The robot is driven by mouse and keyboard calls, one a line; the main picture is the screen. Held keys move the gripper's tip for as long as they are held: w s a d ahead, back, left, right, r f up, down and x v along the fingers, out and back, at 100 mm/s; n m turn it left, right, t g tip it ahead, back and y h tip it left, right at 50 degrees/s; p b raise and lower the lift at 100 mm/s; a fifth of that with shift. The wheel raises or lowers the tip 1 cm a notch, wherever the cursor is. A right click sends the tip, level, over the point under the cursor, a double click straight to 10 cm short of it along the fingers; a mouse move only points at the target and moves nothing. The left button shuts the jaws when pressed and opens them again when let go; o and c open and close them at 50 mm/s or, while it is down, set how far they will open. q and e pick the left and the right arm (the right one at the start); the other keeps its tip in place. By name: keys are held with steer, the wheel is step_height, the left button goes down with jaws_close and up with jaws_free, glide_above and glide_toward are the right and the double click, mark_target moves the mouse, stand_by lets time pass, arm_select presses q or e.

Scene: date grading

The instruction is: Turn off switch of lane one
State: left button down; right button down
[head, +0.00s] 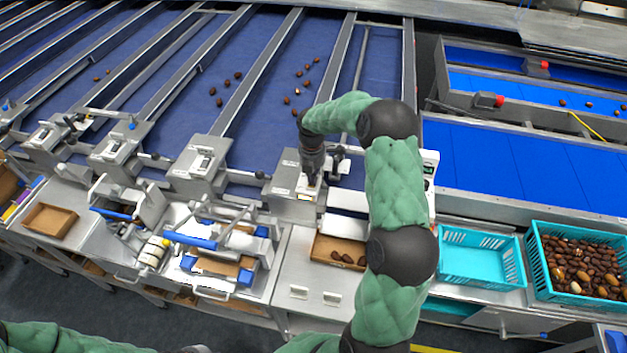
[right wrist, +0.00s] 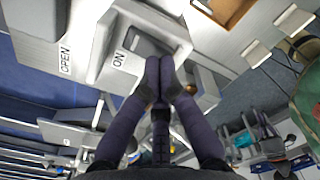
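A grey metal switch box (head: 291,206) stands at the front end of a blue lane, below my right gripper (head: 311,178) in the head view. In the right wrist view this box has a dark grey switch (right wrist: 146,42) beside a white "ON" label (right wrist: 119,58). An "OPEN" label (right wrist: 65,60) is on the part to its left. My right gripper (right wrist: 167,66) is shut, fingertips together and empty, at the switch's lower right edge. I cannot tell whether they touch it. My left gripper is out of view; only my left arm shows at the bottom left.
Similar boxes (head: 197,166) stand at the other lanes to the left. A wooden tray (head: 325,245) with several dates lies in front of the box. An empty turquoise crate (head: 480,278) and one full of dates (head: 546,287) stand at right.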

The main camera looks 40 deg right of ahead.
steer(key=shift+s+f+b, duration=0.1)
steer(key=shift+f+b, duration=0.45)
steer(key=shift+f, duration=0.4)
stand_by(0.5)
steer(key=shift+r, duration=0.1)
steer(key=shift+r+p, duration=2.3)
steer(key=shift+r, duration=1.15)
